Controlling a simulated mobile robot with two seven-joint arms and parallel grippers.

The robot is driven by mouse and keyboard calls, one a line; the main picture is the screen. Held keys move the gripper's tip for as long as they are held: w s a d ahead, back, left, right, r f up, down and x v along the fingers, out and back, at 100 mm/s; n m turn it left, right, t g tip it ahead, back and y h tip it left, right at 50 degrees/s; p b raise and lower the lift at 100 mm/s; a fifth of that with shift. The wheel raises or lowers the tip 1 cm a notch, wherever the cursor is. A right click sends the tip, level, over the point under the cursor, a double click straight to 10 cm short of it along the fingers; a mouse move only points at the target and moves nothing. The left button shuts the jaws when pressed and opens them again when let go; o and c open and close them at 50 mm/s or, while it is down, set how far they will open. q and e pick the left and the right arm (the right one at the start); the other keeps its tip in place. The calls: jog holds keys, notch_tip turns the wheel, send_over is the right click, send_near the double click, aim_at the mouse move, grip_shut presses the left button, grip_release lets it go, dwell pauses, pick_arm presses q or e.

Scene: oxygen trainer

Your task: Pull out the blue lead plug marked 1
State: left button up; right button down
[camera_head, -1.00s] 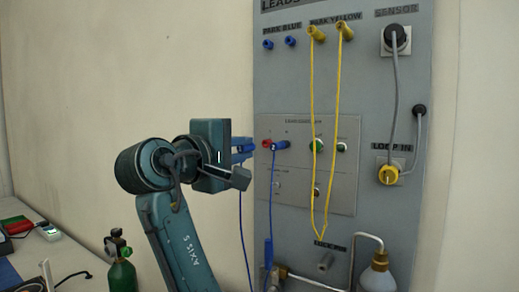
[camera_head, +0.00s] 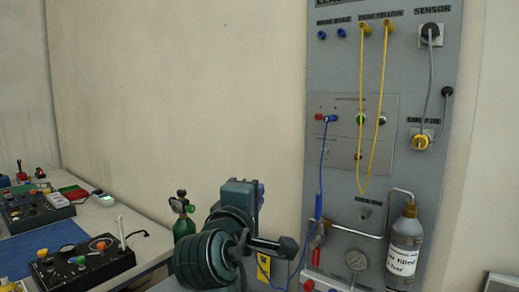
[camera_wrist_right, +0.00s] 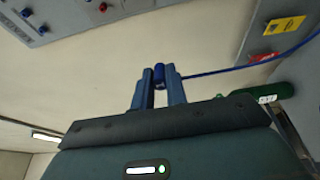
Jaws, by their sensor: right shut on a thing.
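In the right wrist view my right gripper (camera_wrist_right: 160,88) is shut on a blue plug (camera_wrist_right: 159,75), with a blue lead (camera_wrist_right: 215,72) running off to the right. The gripper is in the air, apart from the panel (camera_head: 340,165). In the head view the arm hides its fingers and the held plug. Another blue plug (camera_head: 330,118) is still in the grey panel, beside a red socket (camera_head: 318,117). Its lead (camera_head: 321,165) hangs down to a blue connector (camera_head: 318,206). I cannot read a number on any plug. My left gripper is not in view.
Yellow leads (camera_head: 362,110) hang from the top of the panel. A bottle (camera_head: 403,250) and pipes stand at its lower right. A green cylinder (camera_head: 183,218) is behind my arm. A table with devices (camera_head: 85,262) is at left.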

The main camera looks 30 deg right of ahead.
jog(key=s+a+f+n+t+y, duration=0.2)
jog(key=s+f+n+y, duration=0.1)
jog(key=f, duration=0.5)
jog(key=s+a+f+n+t+y, duration=0.2)
jog(key=f+y, duration=0.4)
jog(key=f, duration=0.3)
jog(key=s+a+f+n+t+y, duration=0.2)
jog(key=s+a+f+n+y, duration=0.2)
jog(key=f, duration=0.5)
jog(key=shift+n, duration=0.3)
